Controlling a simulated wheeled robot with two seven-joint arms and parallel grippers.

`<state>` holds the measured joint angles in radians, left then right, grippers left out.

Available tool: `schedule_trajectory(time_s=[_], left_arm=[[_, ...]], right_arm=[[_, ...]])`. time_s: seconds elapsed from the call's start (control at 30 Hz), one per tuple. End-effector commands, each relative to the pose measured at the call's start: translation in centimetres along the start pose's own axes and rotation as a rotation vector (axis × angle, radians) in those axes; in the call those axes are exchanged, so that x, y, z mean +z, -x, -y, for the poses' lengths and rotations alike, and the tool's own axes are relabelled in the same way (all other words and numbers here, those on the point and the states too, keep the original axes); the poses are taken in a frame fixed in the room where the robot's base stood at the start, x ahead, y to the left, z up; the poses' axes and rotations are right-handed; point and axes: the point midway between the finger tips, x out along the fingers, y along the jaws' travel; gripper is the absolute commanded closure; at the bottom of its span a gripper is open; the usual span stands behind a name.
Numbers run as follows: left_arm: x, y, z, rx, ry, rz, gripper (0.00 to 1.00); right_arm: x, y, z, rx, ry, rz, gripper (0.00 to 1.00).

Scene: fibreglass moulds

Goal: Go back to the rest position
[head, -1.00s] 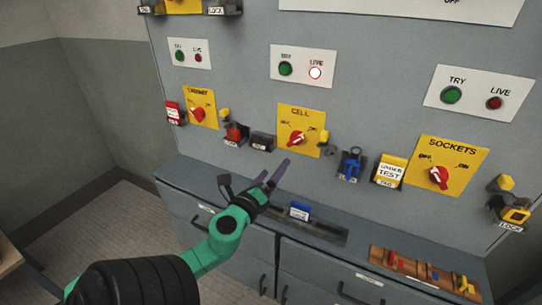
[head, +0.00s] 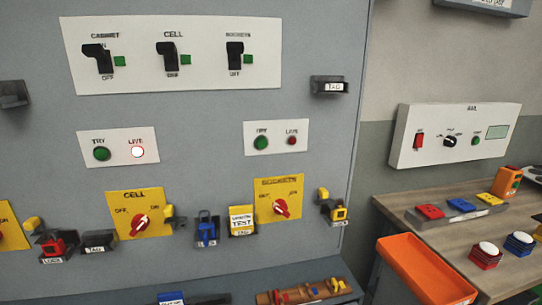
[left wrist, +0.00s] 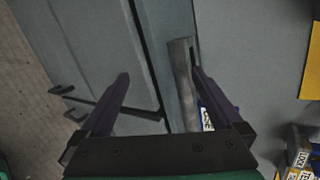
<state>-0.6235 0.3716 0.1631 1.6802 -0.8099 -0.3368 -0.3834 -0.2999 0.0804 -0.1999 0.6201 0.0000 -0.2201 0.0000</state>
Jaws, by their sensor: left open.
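My left gripper (left wrist: 153,100) shows in the left wrist view with its two dark fingers spread apart and nothing between them. It is in front of the grey cabinet (left wrist: 95,45), near a ledge with a blue and white item (left wrist: 207,118) beside the right finger. No gripper shows in the head view now, and my right gripper is in neither view.
The grey panel holds the yellow CELL switch (head: 139,214) and SOCKETS switch (head: 278,200), with the red padlock (head: 54,245) and blue lock (head: 206,230) between holders. A workbench (head: 470,245) with an orange bin (head: 425,270) stands at the right.

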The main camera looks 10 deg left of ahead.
Motion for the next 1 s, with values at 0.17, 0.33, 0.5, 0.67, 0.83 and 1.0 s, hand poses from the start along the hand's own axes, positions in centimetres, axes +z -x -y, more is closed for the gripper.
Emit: schedule_trajectory(time_s=[0.17,0.33,0.5,0.67,0.83,1.0], left_arm=[[-3.6,-1.0,-15.9,0.339,0.378,-0.008,0.0],[-9.2,2.9,-30.5,0.672,0.735,0.065,0.0],[-13.4,8.9,-39.7,0.913,0.978,0.202,0.0],[-14.3,11.0,-42.0,0.974,1.043,0.259,0.0],[-14.3,11.0,-42.0,0.974,1.043,0.259,0.0],[-14.3,11.0,-42.0,0.974,1.043,0.259,0.0]], right_arm=[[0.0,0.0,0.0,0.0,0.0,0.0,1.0],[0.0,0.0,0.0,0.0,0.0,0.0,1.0],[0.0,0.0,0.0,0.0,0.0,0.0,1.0],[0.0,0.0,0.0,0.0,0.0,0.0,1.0],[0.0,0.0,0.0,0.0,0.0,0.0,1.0],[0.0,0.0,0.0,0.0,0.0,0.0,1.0]])
